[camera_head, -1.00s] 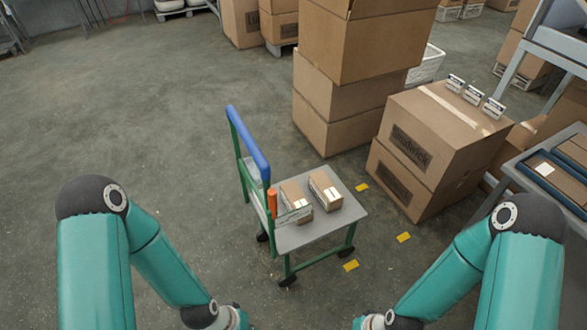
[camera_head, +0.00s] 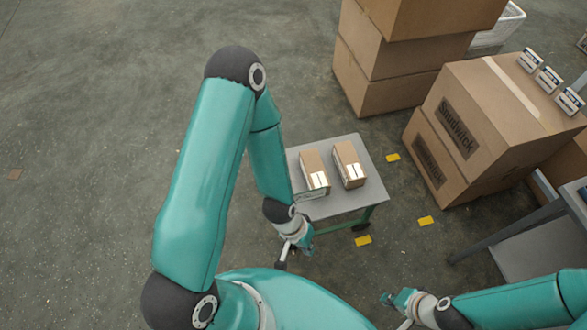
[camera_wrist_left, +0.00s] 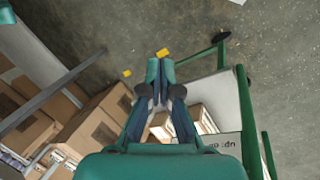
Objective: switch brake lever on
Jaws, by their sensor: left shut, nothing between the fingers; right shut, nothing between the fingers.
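The cart has a grey deck (camera_head: 374,192) and green legs, with two small cartons (camera_head: 315,168) on it. In the left wrist view its green frame (camera_wrist_left: 245,115) and a white sign plate (camera_wrist_left: 225,143) show. The orange brake lever is hidden in both current views; my left arm covers that side of the cart. My left gripper (camera_head: 284,264) is at the cart's near left corner, pointing down; in the left wrist view its fingers (camera_wrist_left: 160,68) are together and empty. My right gripper (camera_head: 386,298) is shut and empty, low in the picture, apart from the cart.
Large stacked cartons (camera_head: 465,130) stand to the right of the cart, with a taller stack (camera_head: 385,85) behind. A grey table (camera_head: 530,245) is at the far right. Yellow floor marks (camera_head: 425,221) lie beside the cart.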

